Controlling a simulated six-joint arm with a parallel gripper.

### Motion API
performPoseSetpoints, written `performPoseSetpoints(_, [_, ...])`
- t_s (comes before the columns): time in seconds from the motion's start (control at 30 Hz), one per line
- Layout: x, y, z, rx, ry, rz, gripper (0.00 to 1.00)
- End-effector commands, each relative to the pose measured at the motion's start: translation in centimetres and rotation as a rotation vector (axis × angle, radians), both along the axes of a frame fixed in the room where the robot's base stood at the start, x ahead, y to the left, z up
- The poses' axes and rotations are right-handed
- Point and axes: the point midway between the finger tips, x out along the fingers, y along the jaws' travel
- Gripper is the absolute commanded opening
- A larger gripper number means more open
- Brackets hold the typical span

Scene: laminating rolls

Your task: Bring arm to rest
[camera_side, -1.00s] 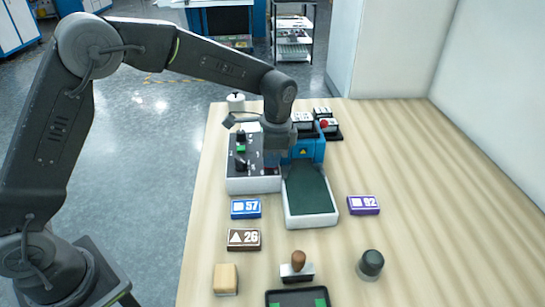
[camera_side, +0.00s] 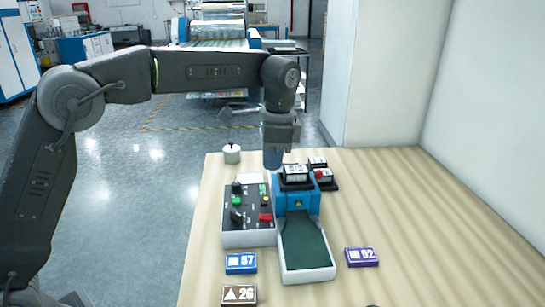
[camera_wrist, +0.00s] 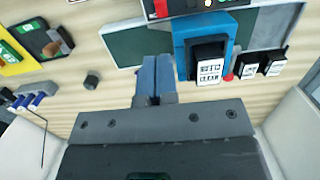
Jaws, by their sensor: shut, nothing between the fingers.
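My gripper (camera_side: 273,160) hangs pointing down at the back of the table (camera_side: 400,220), above and a little left of the blue laminating machine (camera_side: 297,204). Its two blue fingers lie closed together, with nothing between them in the wrist view (camera_wrist: 155,72). My arm stretches out level behind it, raised clear of the table. The machine has a white-edged bed with a dark green surface (camera_side: 305,244) in front and a black-and-white block (camera_side: 295,174) on top.
A control box (camera_side: 247,238) with knobs and a red switch stands left of the machine. Blue tag 57 (camera_side: 241,263), brown tag 26 (camera_side: 239,294) and purple tag 92 (camera_side: 362,257) lie in front. A white lidded pot (camera_side: 231,153) stands at the back left.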

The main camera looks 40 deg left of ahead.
Motion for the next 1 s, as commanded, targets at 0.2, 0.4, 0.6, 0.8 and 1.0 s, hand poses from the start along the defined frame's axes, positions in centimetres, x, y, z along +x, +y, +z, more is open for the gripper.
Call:
performPoseSetpoints(0.2, [0.0,-0.1,0.4,-0.001,-0.001,0.0,0.0])
performPoseSetpoints(0.4, [0.0,0.0,0.5,-0.001,-0.002,0.002,0.0])
performPoseSetpoints(0.6, [-2.5,1.3,2.6,-0.016,-0.063,0.076,0.0])
performPoseSetpoints(0.8, [-8.6,3.8,5.3,-0.056,-0.195,0.248,0.0])
performPoseSetpoints(1.0, [-15.5,5.9,5.6,-0.111,-0.328,0.432,0.0])
